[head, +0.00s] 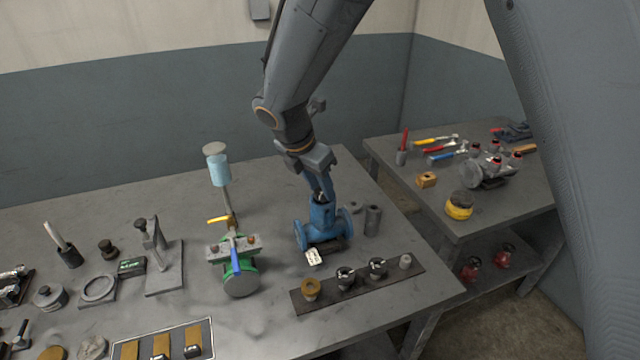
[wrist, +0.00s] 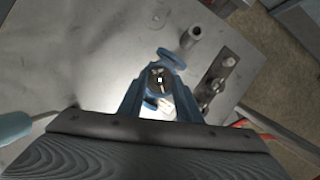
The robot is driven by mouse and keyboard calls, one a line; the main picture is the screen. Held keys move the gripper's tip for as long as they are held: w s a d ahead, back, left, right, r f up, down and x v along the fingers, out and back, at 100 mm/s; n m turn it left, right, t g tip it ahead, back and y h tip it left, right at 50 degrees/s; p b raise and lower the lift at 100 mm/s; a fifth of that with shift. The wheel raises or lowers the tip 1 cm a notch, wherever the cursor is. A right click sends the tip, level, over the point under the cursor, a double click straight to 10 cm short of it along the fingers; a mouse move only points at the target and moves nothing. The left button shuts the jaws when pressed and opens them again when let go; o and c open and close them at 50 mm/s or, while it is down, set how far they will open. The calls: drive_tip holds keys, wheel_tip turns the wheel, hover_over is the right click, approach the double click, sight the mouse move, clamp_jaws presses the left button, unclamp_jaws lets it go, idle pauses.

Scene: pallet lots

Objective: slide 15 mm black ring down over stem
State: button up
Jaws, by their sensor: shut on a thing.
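A blue valve body (head: 322,228) with round end flanges stands on the table. My gripper (head: 321,196) is directly above it, pointing down. In the wrist view the two blue fingers of my gripper (wrist: 160,84) close in on a dark round piece, which looks like the black ring (wrist: 154,88). A small bright spot, apparently the stem top (wrist: 160,79), shows in the middle of the dark round area. The ring seems to be around or just over the stem; its height on the stem cannot be told. In the head view the fingers hide ring and stem.
A dark strip (head: 328,295) with several small parts lies in front of the valve. A grey cylinder (head: 373,220) stands close on its right. A white tag (head: 313,257) lies before it.

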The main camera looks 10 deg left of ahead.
drive_tip(key=shift+f, duration=0.3)
drive_tip(key=o, duration=1.5)
drive_tip(key=shift+r, duration=0.1)
drive_tip(key=shift+r+p, duration=2.05)
drive_tip(key=shift+r, duration=1.4)
